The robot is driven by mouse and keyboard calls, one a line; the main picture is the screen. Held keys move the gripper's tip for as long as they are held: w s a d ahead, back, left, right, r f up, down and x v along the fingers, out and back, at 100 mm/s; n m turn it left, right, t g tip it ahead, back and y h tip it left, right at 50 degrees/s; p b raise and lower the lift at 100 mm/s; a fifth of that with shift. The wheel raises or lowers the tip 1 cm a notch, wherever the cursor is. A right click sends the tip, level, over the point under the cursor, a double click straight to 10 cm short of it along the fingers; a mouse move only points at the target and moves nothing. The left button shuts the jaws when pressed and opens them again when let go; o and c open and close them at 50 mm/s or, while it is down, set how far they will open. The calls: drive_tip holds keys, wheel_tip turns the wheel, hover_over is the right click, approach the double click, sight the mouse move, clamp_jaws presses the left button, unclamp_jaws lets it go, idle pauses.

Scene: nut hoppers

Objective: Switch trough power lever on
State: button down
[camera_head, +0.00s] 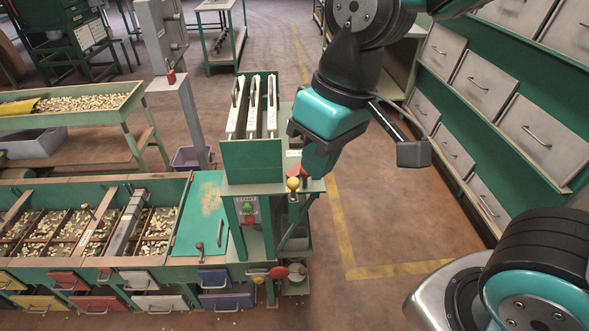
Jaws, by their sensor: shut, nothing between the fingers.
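Several levers show, and I cannot tell from labels which one is the trough power lever. A dark-knobbed lever (200,250) stands on the green lid of the long sorting trough (110,262). A yellow knob (293,184) with a red part beside it is at the edge of the green machine. My gripper (316,166) points down beside the yellow knob, shut and empty. Its tips are hard to make out, and I cannot tell whether it touches the knob or the red part.
Red and yellow knobs (278,272) stick out near the trough's right end. Grey drawers (541,117) line the right side. The floor between is clear, with yellow lines.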

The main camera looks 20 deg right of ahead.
drive_tip(key=w+a+f+m+t+h+b, duration=0.1)
drive_tip(key=w+a+f+m+h+b, duration=0.1)
drive_tip(key=w, duration=0.7)
drive_tip(key=w+a+f+m+t+h+b, duration=0.1)
drive_tip(key=w+a+f+m+h+b, duration=0.1)
drive_tip(key=w+f+m+h, duration=0.3)
drive_tip(key=w+f+h+b, duration=0.1)
drive_tip(key=w+f, duration=0.2)
drive_tip(key=w, duration=0.1)
drive_tip(key=shift+w+f+m+t, duration=0.3)
drive_tip(key=shift+f+t, duration=0.1)
drive_tip(key=x, duration=0.9)
drive_tip(key=shift+w+d+f, duration=0.1)
drive_tip(key=shift+d+f, duration=0.1)
drive_tip(key=shift+f, duration=0.1)
drive_tip(key=d, duration=0.2)
drive_tip(key=shift+d+f, duration=0.45)
drive_tip(key=shift+d, duration=0.55)
drive_tip(key=shift+s, duration=0.25)
